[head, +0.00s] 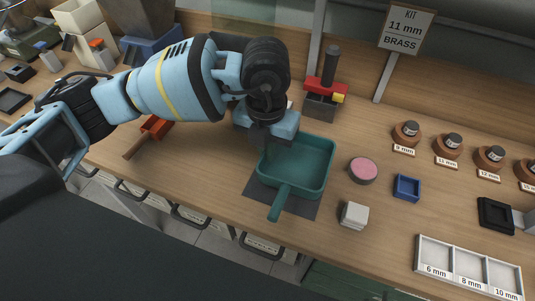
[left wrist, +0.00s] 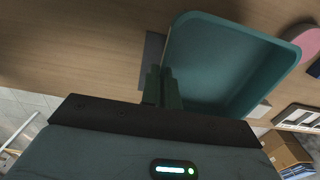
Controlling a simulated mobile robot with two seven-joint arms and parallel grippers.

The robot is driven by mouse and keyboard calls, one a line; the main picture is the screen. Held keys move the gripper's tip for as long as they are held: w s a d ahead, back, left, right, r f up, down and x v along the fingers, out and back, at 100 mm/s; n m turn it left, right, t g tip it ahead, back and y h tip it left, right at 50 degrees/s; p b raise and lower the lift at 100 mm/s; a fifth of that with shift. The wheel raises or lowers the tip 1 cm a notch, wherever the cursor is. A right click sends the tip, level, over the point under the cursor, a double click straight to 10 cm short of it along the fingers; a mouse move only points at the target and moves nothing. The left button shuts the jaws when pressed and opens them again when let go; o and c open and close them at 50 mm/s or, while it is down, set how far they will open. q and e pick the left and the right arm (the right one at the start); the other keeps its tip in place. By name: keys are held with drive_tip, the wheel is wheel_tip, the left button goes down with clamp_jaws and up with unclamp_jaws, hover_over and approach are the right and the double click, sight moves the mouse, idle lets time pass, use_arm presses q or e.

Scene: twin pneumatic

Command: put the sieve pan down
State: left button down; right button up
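The sieve pan (head: 305,165) is a teal square pan with a handle pointing toward the table's near edge. It is over a dark square mat (head: 303,208), level or nearly so; I cannot tell whether it touches the mat. My left gripper (head: 268,143) comes down at the pan's far left side. In the left wrist view the two fingers (left wrist: 163,88) are close together on the wall of the pan (left wrist: 225,62), which appears pinched between them. The fingertips are partly hidden in the head view. My right gripper is not in view.
A pink-topped round tin (head: 363,170), a blue tray (head: 407,187) and a white block (head: 354,215) stand right of the pan. A red-and-black tool (head: 326,88) stands behind it. A three-compartment tray (head: 468,266) is at front right.

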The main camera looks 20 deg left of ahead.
use_arm(q)
drive_tip(key=shift+w, duration=0.45)
drive_tip(key=shift+f, duration=1.8)
drive_tip(key=shift+f, duration=0.1)
drive_tip(key=c, duration=2.1)
unclamp_jaws()
drive_tip(key=shift+f, duration=0.1)
drive_tip(key=o, duration=0.4)
wheel_tip(320, 180, up, 12)
drive_tip(key=shift+r+p, duration=0.2)
drive_tip(key=shift+p, duration=0.1)
